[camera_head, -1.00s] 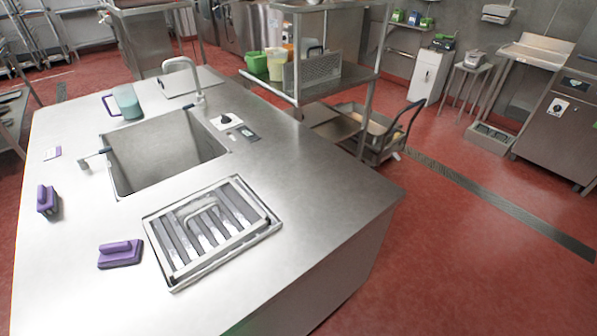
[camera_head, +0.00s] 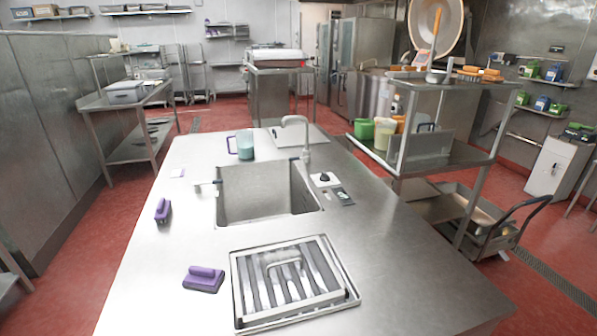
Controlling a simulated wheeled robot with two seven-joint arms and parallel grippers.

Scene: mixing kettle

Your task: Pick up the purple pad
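A purple pad with a raised handle (camera_head: 203,279) lies on the steel counter (camera_head: 160,300), left of a slatted metal tray. A second, smaller-looking purple pad (camera_head: 163,211) sits farther back near the counter's left edge. A small white and purple item (camera_head: 178,173) lies beyond it; I cannot tell what it is. Neither of my grippers shows in the head view.
The tray (camera_head: 238,292) with a handled grille lies at the counter's front. A sink (camera_head: 265,190) with a faucet is behind it. A teal jug (camera_head: 245,146) stands at the back left. A shelf cart (camera_head: 470,165) stands to the right. Counter around the front pad is clear.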

